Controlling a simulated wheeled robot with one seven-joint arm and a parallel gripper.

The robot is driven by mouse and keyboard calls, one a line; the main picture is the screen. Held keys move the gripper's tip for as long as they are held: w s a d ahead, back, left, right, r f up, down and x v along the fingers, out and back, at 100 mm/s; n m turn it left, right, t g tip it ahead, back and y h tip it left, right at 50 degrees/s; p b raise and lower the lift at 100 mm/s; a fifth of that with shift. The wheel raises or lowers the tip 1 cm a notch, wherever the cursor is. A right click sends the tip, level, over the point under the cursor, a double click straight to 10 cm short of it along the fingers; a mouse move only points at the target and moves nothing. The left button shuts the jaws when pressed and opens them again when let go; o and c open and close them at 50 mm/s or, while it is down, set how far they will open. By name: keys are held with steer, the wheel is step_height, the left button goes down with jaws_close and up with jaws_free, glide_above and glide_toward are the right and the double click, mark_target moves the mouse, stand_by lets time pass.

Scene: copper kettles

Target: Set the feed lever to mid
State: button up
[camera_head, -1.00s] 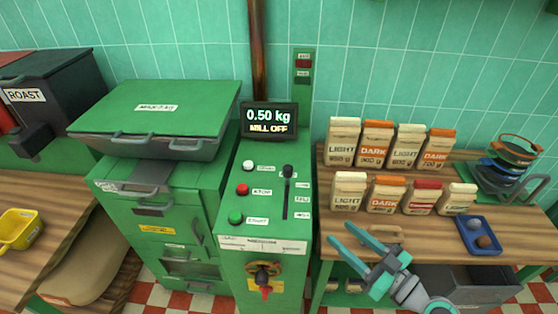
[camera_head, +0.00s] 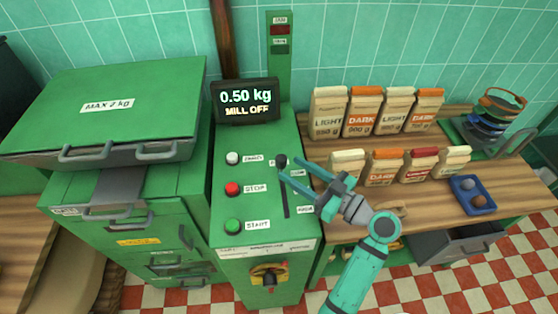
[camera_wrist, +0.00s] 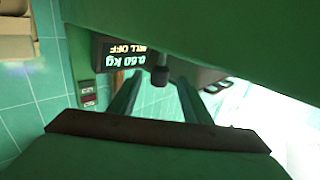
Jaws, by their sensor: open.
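The feed lever (camera_head: 281,161) is a dark round knob at the far, top end of a black slot (camera_head: 286,207) on the green mill's sloping panel. Labels run along the slot's right side; my gripper partly covers them. My gripper (camera_head: 287,166) is open, its two teal fingers reaching in from the right with the tips close around the knob. In the wrist view the knob (camera_wrist: 158,80) shows between the two finger tips (camera_wrist: 158,98), with a gap on each side. Whether anything touches cannot be told.
The display (camera_head: 247,102) behind the panel reads 0.50 kg, MILL OFF. White, red (camera_head: 232,188) and green (camera_head: 232,226) buttons sit left of the slot. Several coffee bags (camera_head: 384,167) and a blue tray (camera_head: 487,208) stand on the wooden counter to the right.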

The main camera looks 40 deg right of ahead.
mark_target(286, 165)
steer(key=shift+x, duration=2.7)
steer(key=shift+c, duration=0.2)
jaws_close()
steer(key=s+a, duration=0.2)
steer(key=s, duration=0.1)
steer(key=s+a, duration=0.1)
steer(key=s, duration=0.1)
steer(key=shift+s+a, duration=0.15)
steer(key=shift+o, duration=0.2)
jaws_free()
